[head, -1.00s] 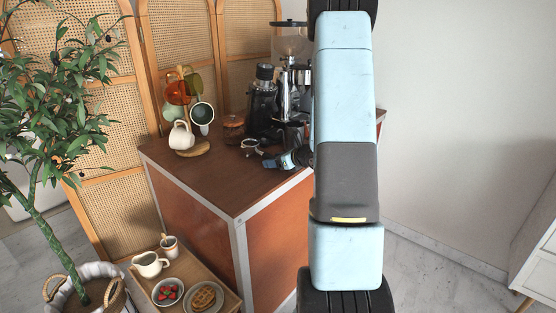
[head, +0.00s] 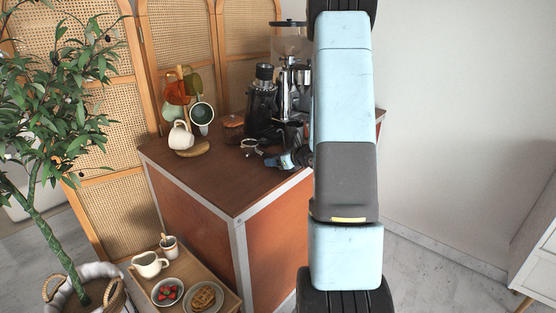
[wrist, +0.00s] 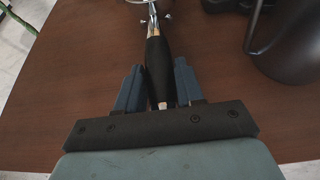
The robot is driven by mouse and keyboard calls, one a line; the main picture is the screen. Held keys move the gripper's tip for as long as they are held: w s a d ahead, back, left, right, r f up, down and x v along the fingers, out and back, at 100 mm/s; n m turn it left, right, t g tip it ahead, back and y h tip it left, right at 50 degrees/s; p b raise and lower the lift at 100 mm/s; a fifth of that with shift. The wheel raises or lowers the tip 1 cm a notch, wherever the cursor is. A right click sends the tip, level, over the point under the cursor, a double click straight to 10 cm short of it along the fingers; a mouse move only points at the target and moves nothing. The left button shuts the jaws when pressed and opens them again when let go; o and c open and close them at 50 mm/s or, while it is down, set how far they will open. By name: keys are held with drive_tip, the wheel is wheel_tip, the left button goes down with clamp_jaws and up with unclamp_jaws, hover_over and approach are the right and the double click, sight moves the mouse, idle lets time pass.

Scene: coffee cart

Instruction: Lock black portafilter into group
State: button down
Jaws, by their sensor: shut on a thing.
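The black portafilter (wrist: 157,50) lies lengthwise between the blue fingers of my gripper (wrist: 158,75) in the wrist view. The gripper is shut on its black handle. Its metal neck points away from me, and its head is cut off by the top edge. In the head view my gripper (head: 277,160) is low over the cart top, near its right side. A small metallic ring (head: 249,143) shows just beyond it; I cannot tell whether it is the portafilter's head. I cannot make out the group; my arm covers part of the machines behind.
The brown cart top (head: 205,180) is clear at front left. A black grinder-like machine (head: 262,105), chrome equipment (head: 289,90) and an amber jar (head: 233,128) stand at the back. A mug tree (head: 183,95) is at left. A dark rounded vessel (wrist: 290,45) is close on the right.

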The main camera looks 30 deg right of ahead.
drive_tip(key=shift+r, duration=0.2)
drive_tip(key=shift+s+r, duration=0.15)
drive_tip(key=shift+r, duration=2.2)
